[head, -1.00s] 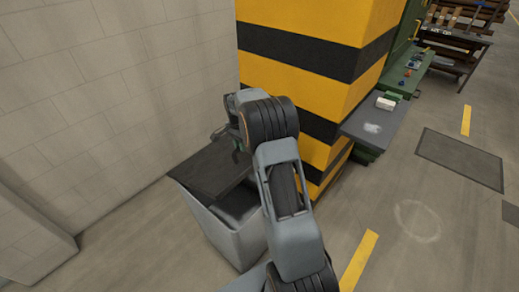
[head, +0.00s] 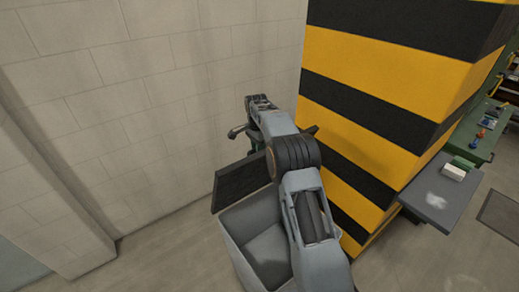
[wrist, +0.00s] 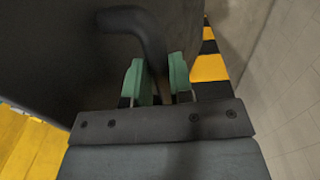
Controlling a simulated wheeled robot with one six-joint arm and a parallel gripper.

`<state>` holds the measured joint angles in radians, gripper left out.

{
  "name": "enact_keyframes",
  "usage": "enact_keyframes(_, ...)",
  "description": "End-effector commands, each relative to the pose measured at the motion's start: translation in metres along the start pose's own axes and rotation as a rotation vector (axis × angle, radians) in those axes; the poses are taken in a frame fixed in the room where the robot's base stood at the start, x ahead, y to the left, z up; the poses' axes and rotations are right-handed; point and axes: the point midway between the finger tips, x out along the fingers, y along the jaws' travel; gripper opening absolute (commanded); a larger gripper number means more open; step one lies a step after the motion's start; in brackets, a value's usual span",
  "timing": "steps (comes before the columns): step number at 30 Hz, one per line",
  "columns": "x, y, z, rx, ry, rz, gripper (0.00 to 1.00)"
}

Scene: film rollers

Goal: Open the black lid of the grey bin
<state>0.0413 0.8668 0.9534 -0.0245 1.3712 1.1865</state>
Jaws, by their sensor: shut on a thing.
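The grey bin (head: 240,265) stands against the striped pillar, its inside partly visible in the head view. Its black lid (head: 238,186) is raised, standing steeply at the far left side of the rim. The lid's dark face also fills the left of the wrist view (wrist: 60,60). My gripper (wrist: 156,80) has green fingertips closed on the black bent handle (wrist: 140,22) of the lid. In the head view my gripper (head: 250,140) is above the lid, partly hidden by my arm, which also covers the bin's right side.
A yellow and black striped pillar (head: 390,110) stands close on the right of my arm. A pale block wall (head: 150,100) is behind and left. A grey shelf (head: 440,198) with small items juts out at right. Floor (head: 160,260) left of the bin is clear.

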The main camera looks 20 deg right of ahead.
Motion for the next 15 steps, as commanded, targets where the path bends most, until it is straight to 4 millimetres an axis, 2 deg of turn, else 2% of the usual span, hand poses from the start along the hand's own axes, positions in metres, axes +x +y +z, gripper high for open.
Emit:
enact_keyframes(1, 0.0087, -0.0010, 0.0003, -0.004, -0.006, 0.013, 0.00)
enact_keyframes(15, 0.0096, -0.0025, -0.0034, 0.003, -0.008, 0.016, 0.00)
